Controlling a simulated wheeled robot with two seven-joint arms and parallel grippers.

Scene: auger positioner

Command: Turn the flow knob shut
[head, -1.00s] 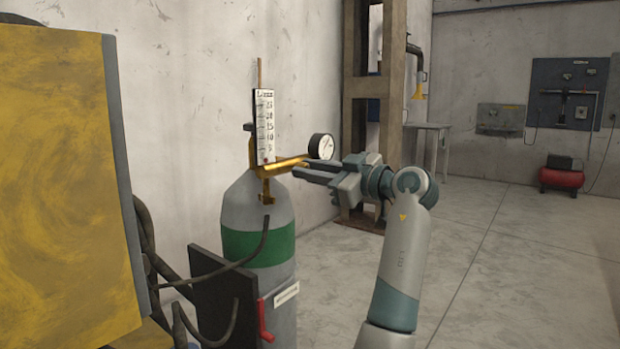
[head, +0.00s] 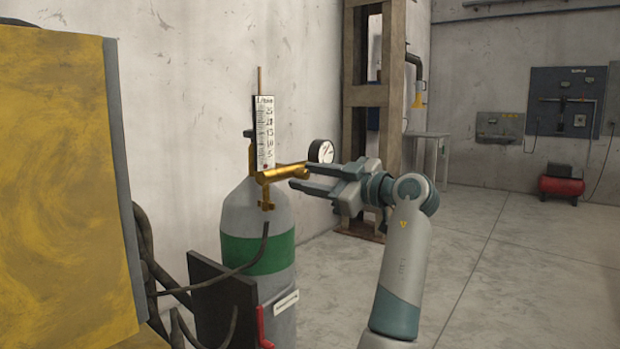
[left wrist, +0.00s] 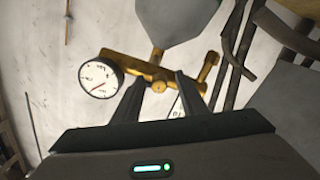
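The brass regulator (head: 280,173) sits on top of a grey cylinder with a green band (head: 258,252). A small round brass knob (left wrist: 158,87) shows on the regulator in the left wrist view; I cannot be sure that it is the flow knob. My left gripper (head: 301,178) is at the right end of the regulator, with its fingers apart. In the left wrist view the open fingers (left wrist: 160,80) flank the round knob, with visible gaps; contact is not clear. A white flow scale (head: 264,135) stands above the regulator. My right gripper is not in view.
A round gauge (head: 321,151) is just behind and above my left fingers; it also shows in the left wrist view (left wrist: 100,77). A yellow machine (head: 60,190) fills the left, with dark hoses beside it.

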